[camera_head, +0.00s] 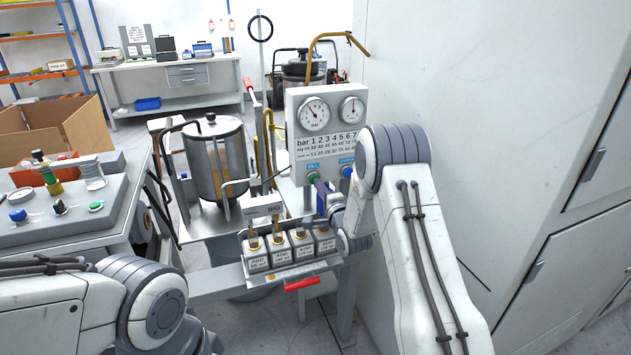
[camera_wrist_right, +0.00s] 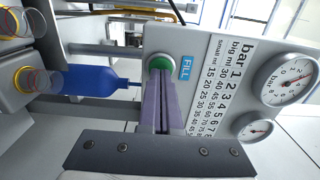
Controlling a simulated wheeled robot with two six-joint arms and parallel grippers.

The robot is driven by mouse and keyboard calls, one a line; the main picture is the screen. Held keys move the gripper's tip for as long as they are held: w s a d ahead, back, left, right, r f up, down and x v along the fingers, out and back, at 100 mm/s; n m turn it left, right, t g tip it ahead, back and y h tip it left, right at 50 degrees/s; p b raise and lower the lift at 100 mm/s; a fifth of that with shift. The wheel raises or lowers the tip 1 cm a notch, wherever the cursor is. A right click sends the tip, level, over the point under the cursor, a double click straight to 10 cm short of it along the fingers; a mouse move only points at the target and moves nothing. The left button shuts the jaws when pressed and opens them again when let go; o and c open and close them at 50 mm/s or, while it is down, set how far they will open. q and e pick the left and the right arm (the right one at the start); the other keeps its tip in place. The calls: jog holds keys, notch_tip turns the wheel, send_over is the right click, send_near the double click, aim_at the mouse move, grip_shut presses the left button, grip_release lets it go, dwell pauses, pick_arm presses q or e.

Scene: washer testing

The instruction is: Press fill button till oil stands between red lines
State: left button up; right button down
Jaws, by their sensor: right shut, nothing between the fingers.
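The gauge panel (camera_head: 299,104) stands upright in the middle of the head view. Its green fill button (camera_head: 312,177) sits low on the left, under a blue FILL label (camera_head: 312,167). In the right wrist view, the green button (camera_wrist_right: 160,63) is beside the FILL label (camera_wrist_right: 187,67). My right gripper (camera_wrist_right: 161,74) is shut and empty, its fingertips at the button and covering part of it. I cannot tell whether the button is pushed in. A steel tank (camera_head: 231,138) has an amber sight tube (camera_head: 216,178); red lines on it cannot be made out. My left gripper is out of view.
A blue button (camera_head: 347,171) sits right of the green one. Several ADD-labelled blocks (camera_head: 281,257) stand below the panel, with a red handle (camera_head: 301,284) in front. A white cabinet wall (camera_head: 500,120) closes off the right. A grey test bench (camera_head: 60,228) is at left.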

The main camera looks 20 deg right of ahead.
jog(key=s, duration=0.6)
jog(key=shift+d, duration=0.15)
jog(key=shift+s, duration=0.15)
jog(key=s+b, duration=0.1)
jog(key=s, duration=0.4)
jog(key=shift+s, duration=0.4)
dwell(4.9)
